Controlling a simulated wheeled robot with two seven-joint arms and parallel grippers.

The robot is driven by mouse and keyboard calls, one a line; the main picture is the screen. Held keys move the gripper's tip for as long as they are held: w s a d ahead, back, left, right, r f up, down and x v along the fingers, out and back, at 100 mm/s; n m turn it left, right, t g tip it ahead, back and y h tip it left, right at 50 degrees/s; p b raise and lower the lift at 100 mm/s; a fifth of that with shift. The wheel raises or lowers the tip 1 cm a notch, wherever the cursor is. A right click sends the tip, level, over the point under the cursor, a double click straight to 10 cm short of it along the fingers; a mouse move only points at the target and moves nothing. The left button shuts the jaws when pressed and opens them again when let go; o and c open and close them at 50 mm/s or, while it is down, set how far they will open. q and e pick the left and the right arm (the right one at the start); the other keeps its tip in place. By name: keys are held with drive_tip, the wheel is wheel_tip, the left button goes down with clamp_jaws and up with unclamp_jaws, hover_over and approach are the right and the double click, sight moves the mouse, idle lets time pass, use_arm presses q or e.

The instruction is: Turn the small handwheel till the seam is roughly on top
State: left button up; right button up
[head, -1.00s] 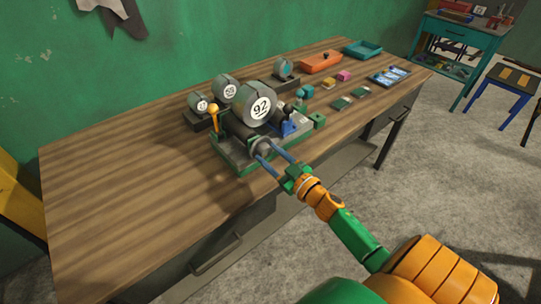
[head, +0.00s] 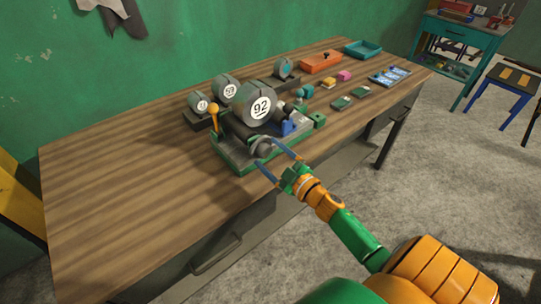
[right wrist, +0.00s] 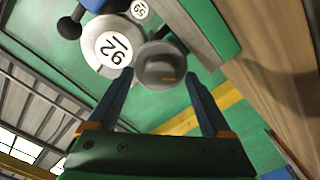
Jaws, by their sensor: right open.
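The small handwheel (head: 264,148) is a grey round knob on the near end of a green-based machine on the bench. In the right wrist view the handwheel (right wrist: 160,62) faces me and has an orange mark low on its face. My right gripper (head: 266,152) is open, with its blue fingers spread on either side of the handwheel; I cannot tell whether they touch it. A grey drum marked 92 (head: 257,103) sits above, and it also shows in the right wrist view (right wrist: 108,46). Its seam is too small to place surely. My left gripper is not in view.
An orange-knobbed lever (head: 213,110) stands left of the drum. Smaller numbered drums (head: 227,88) stand behind. An orange tray (head: 321,62), a teal tray (head: 362,49) and small blocks lie to the right. The left of the wooden bench (head: 110,190) is clear.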

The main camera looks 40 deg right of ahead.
drive_tip(key=s, duration=0.7)
drive_tip(key=shift+d+b, duration=0.3)
drive_tip(key=shift+b, duration=0.05)
drive_tip(key=s+f+m+g+h, duration=0.1)
drive_tip(key=s+f+m+g, duration=0.25)
drive_tip(key=f, duration=0.75)
drive_tip(key=s+f+m+g+h, duration=0.2)
drive_tip(key=s+f+g, duration=0.2)
drive_tip(key=f, duration=0.8)
drive_tip(key=s+a+f+g, duration=0.3)
drive_tip(key=s+f, duration=0.2)
drive_tip(key=s, duration=0.3)
drive_tip(key=s+a+f+g+y, duration=0.1)
drive_tip(key=s+a+f+g, duration=0.2)
drive_tip(key=s, duration=0.4)
drive_tip(key=s+a+f+m+g, duration=0.1)
drive_tip(key=s+a+f+g, duration=0.2)
drive_tip(key=s+a+f, duration=0.2)
drive_tip(key=s+f, duration=0.2)
drive_tip(key=s, duration=0.1)
drive_tip(key=shift+s+y, duration=0.35)
drive_tip(key=shift+y, duration=0.05)
